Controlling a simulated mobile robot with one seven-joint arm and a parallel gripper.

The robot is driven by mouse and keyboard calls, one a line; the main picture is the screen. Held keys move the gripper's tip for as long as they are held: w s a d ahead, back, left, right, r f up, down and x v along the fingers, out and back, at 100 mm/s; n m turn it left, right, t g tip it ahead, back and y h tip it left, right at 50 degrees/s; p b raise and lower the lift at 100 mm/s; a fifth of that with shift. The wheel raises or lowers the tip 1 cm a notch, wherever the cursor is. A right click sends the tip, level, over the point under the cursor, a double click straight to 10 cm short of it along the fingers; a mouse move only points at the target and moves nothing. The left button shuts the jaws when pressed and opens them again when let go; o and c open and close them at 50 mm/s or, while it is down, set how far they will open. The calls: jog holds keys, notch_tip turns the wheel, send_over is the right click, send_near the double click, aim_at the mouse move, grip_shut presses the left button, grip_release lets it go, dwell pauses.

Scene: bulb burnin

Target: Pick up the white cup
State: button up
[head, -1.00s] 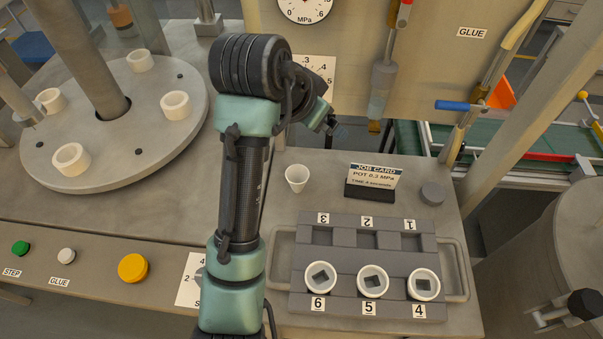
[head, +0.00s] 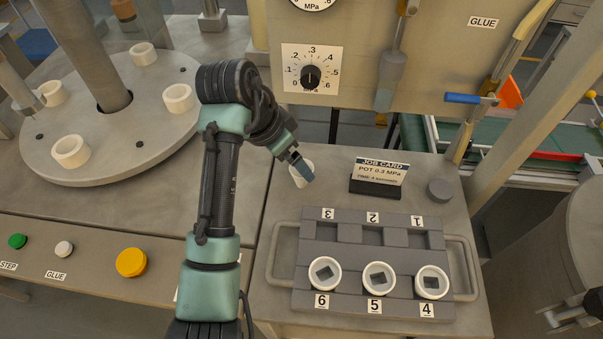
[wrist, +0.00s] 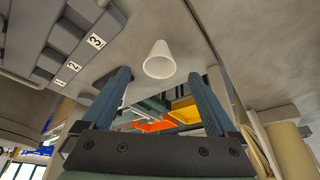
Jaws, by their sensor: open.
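The white cup (head: 296,178) is a small tapered cup standing on the grey bench, left of the job card. My gripper (head: 302,168) is at the cup in the head view and partly hides it. In the wrist view the cup (wrist: 159,60) shows ahead of and between the two blue fingers of my gripper (wrist: 160,85). The fingers are spread apart with nothing between their tips. The cup appears a little beyond the fingertips; contact cannot be seen.
A job card (head: 379,172) on a dark stand is right of the cup. A grey tray (head: 348,255) with numbered slots holds white rings in its front row. A grey knob-like cylinder (head: 440,190) stands further right. A panel with a pressure dial (head: 311,76) rises behind.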

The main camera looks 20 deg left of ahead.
aim_at(301, 182)
jog(key=x, duration=0.4)
jog(key=shift+w+d+f, duration=0.1)
jog(key=shift+w+d, duration=0.05)
jog(key=shift+w, duration=0.05)
jog(key=shift+c, duration=0.3)
jog(key=c, duration=1.3)
